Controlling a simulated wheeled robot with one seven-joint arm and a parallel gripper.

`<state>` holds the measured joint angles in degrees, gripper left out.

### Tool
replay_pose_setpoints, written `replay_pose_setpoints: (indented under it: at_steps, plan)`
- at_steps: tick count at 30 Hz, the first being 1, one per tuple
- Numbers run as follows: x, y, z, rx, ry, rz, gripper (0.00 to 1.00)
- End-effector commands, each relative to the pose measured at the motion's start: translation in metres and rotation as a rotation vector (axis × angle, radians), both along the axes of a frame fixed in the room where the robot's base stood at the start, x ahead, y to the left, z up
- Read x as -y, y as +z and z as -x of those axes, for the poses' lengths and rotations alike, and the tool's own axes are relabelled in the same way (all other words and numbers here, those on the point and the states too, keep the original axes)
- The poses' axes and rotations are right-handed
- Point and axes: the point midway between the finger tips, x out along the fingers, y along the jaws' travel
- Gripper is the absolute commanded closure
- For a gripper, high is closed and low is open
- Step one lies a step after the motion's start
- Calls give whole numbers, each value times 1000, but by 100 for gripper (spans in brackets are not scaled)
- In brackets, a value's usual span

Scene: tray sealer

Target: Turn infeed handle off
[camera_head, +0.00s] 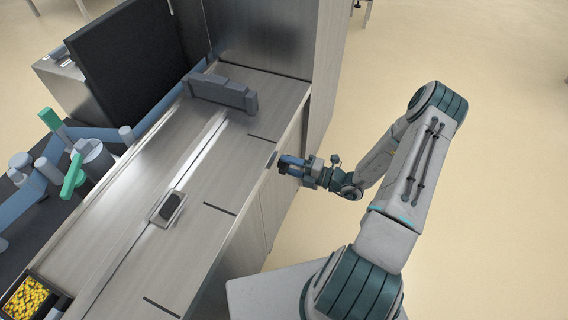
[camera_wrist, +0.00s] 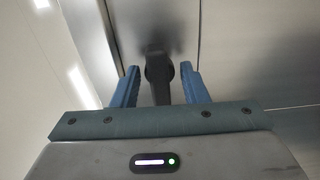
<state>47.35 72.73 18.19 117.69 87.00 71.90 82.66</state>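A black handle (camera_wrist: 158,72) with a rounded head stands out from a metal panel in the wrist view. I take it for the infeed handle; no label is readable. My gripper (camera_wrist: 160,68) is open, with one blue finger on each side of the handle and a visible gap to each. In the head view my gripper (camera_head: 284,164) is at the right side of the steel machine, just below its top edge. The handle is hidden there by the gripper and the machine's edge.
The machine's steel top (camera_head: 150,255) carries a small black part on a plate (camera_head: 167,208) and a grey block (camera_head: 222,92). Green-handled fixtures (camera_head: 73,175) and a bin of yellow pieces (camera_head: 28,300) are at left.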

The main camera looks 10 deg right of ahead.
Motion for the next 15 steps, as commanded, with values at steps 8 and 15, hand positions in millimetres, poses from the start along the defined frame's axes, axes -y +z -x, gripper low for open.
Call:
replay_pose_setpoints:
  at_steps: [8, 15]
  plan:
    - [53, -1, 38, -1, -5, 0, 60]
    - [85, -1, 62, 0, -2, 0, 60]
